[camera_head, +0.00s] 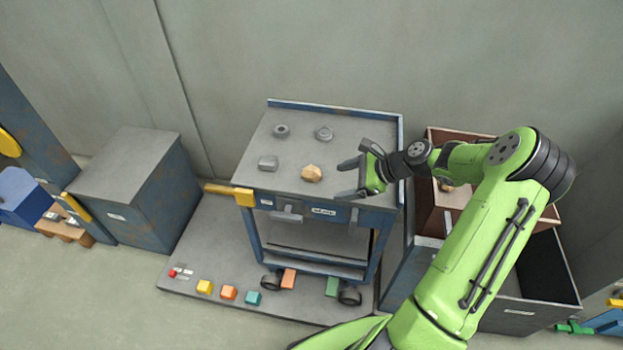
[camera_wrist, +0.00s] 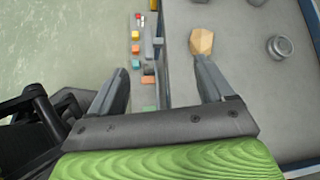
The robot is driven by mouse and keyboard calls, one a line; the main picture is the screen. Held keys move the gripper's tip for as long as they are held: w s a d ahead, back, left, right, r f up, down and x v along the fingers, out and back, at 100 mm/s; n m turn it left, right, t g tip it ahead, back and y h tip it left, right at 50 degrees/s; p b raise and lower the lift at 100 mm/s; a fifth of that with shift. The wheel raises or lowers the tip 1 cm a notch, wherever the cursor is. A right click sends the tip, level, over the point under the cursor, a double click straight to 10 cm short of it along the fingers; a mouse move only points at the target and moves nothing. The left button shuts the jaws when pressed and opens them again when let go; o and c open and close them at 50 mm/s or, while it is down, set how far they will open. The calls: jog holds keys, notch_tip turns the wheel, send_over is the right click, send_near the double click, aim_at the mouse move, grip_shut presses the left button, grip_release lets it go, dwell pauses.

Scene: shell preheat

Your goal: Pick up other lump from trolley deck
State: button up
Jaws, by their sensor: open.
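A tan faceted lump (camera_head: 311,173) lies near the front edge of the grey trolley deck (camera_head: 352,126). My gripper (camera_head: 358,178) is open and empty just right of the lump, over the deck's front right part. In the wrist view the lump (camera_wrist: 201,41) shows just beyond the tip of the right finger, not between the fingers. The space between the fingertips (camera_wrist: 160,82) lies over the deck's edge and the floor side. Another tan lump (camera_head: 446,186) shows partly inside the brown bin (camera_head: 432,207), behind my arm.
A grey ring-like piece (camera_head: 281,130), a grey round piece (camera_head: 323,133) and a grey block (camera_head: 268,163) also stand on the deck. A yellow-ended handle (camera_head: 243,196) juts out at the deck's left. Several coloured blocks lie on the base below. A dark open bin (camera_head: 545,270) stands at right.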

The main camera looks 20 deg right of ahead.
aim_at(319, 174)
jog(key=d+f+m+t, duration=0.1)
jog(key=d+m, duration=0.1)
jog(key=d+f+m+t, duration=0.1)
jog(key=d+m, duration=0.1)
jog(key=w+d+f+m+t+b, duration=0.1)
jog(key=d+m+t, duration=0.1)
jog(key=shift+d+f+y, duration=0.25)
jog(key=shift+d+y, duration=0.05)
jog(key=shift+d, duration=0.05)
jog(key=b+x, duration=0.5)
jog(key=x, duration=1.1)
jog(key=shift+w+d, duration=0.1)
jog(key=shift+d, duration=0.05)
jog(key=shift+r, duration=0.15)
jog(key=c, duration=1.2)
